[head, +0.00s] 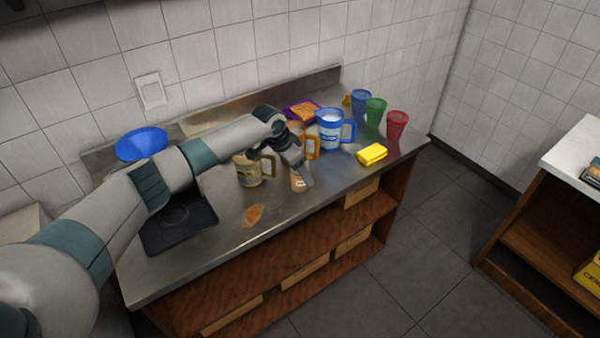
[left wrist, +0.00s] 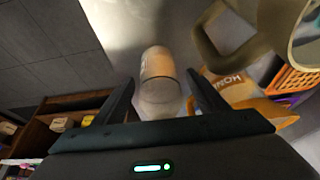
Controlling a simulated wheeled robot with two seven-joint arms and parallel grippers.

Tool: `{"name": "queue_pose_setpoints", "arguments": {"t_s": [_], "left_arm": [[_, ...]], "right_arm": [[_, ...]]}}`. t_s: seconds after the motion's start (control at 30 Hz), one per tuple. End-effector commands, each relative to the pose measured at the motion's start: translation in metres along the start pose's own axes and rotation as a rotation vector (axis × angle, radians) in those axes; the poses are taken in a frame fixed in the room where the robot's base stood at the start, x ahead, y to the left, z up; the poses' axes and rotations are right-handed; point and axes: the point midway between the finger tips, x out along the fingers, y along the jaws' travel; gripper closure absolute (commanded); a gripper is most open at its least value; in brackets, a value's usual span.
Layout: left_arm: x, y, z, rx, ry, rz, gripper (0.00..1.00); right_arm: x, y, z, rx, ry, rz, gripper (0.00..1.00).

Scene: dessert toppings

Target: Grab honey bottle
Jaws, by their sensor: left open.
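A small bottle (head: 298,183) with a tan-orange label and a pale, clear end stands near the front edge of the metal counter; no name is readable on it. In the left wrist view the bottle (left wrist: 158,82) lies between the two fingers. My left gripper (head: 301,178) is open around it, with a gap on each side, and hides part of it in the head view. An orange item (left wrist: 232,88) with lettering that seems to start "HON" lies to the right in the left wrist view. An orange handled jug (head: 312,147) stands behind my gripper. My right gripper is not in view.
A beige mug (head: 250,172) stands left of the gripper. An orange-brown spill (head: 254,214) and a dark hotplate (head: 180,222) lie left. The counter's front edge is close.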

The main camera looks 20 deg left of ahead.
Motion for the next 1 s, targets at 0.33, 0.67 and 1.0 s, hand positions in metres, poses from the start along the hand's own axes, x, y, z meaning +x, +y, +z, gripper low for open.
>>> {"name": "queue_pose_setpoints", "arguments": {"t_s": [0.33, 0.67, 1.0], "left_arm": [[0.0129, 0.0003, 0.0012, 0.001, -0.001, 0.000, 0.34], [0.0126, 0.0004, 0.0010, 0.001, -0.001, 0.000, 0.36], [0.0119, 0.0002, 0.0003, 0.001, 0.000, 0.000, 0.84]], "right_arm": [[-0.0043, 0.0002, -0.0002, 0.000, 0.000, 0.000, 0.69], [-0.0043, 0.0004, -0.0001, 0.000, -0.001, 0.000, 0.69], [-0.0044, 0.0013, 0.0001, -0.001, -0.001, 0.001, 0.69]]}}
